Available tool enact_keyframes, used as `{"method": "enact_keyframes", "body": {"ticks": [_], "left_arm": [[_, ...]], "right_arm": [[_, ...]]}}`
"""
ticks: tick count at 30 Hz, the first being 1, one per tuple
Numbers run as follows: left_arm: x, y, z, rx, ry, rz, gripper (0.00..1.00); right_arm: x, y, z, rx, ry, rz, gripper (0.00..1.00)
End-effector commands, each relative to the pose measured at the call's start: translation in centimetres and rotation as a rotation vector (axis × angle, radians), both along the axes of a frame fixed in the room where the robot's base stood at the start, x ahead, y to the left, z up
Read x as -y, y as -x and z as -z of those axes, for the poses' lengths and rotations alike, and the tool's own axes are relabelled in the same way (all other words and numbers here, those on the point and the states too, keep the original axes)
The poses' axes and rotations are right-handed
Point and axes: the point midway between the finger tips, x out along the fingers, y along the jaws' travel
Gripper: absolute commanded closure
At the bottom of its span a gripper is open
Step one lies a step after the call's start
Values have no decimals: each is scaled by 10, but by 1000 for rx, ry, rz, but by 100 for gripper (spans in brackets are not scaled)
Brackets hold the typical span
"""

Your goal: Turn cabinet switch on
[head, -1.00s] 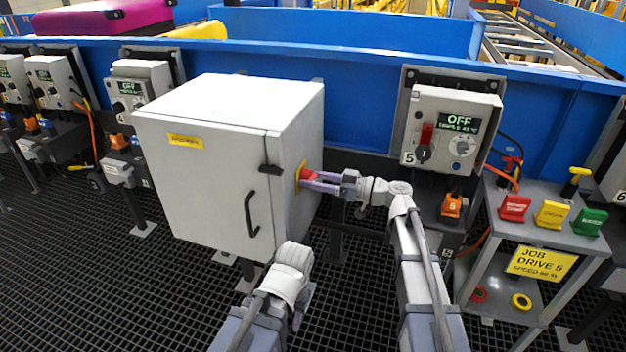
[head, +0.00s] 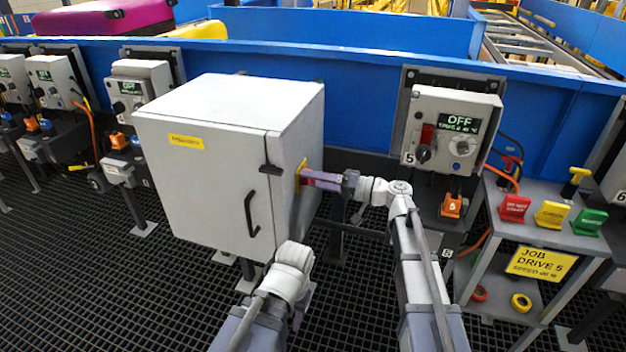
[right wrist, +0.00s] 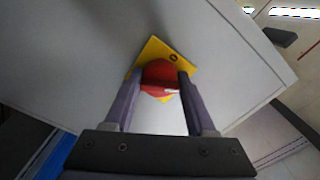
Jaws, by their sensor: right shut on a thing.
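The white cabinet (head: 205,195) stands left of centre, its door shut, with a black handle (head: 251,214) on it. The cabinet switch is a red knob (right wrist: 160,76) on a yellow plate (right wrist: 152,50), on the cabinet's right side wall. My right gripper (head: 308,177) is at this wall, shut on the knob, with one finger on each side of it in the right wrist view (right wrist: 163,84). The plate looks tilted there. In the head view the fingers mostly hide the knob. My left arm shows at the bottom centre, but its gripper is not seen.
A control box (head: 455,130) reading OFF is on the blue conveyor frame (head: 365,75), right of the cabinet. A grey stand (head: 490,255) with red, yellow and green tags is at the right. The black grating floor (head: 110,280) is open at the lower left.

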Motion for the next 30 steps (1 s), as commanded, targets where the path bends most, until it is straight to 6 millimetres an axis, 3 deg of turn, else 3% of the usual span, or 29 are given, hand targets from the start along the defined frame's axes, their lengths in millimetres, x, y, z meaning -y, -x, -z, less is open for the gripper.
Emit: {"method": "enact_keyframes", "body": {"ticks": [15, 30], "left_arm": [[0, 0, -1, 0, 0, 0, 56], [0, 0, -1, 0, 0, 0, 56]], "right_arm": [[0, 0, -1, -382, -124, 1, 100], [0, 0, -1, -510, -165, 1, 100]]}}
